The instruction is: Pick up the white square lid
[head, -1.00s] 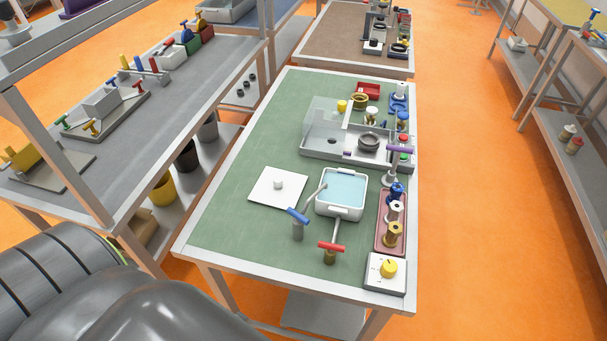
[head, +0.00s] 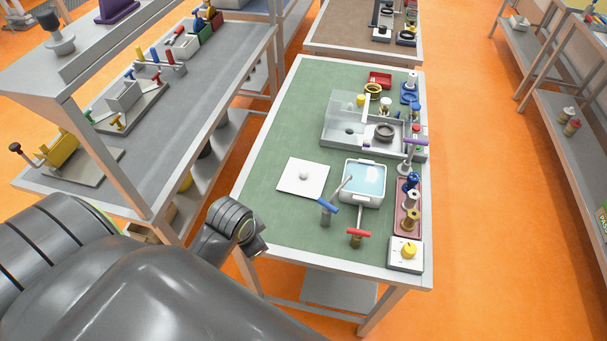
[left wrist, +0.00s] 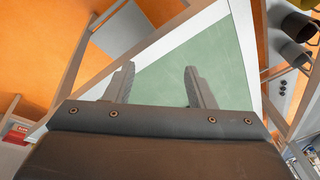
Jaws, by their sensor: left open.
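The white square lid (head: 293,186) lies flat on the left part of the green table top, with a small round white knob (head: 303,176) at its middle. In the head view my left arm comes in from the lower left and its end stops near the table's left edge; the jaws themselves are hidden there. In the left wrist view my left gripper (left wrist: 159,88) is open and empty, with green table top and orange floor beyond it. The lid does not show in that view. My right gripper is in neither view.
A white basin of blue liquid (head: 363,182) stands right of the lid. A clear-walled grey tray (head: 336,143) is behind. Green surface (head: 277,219) is free in front of the lid.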

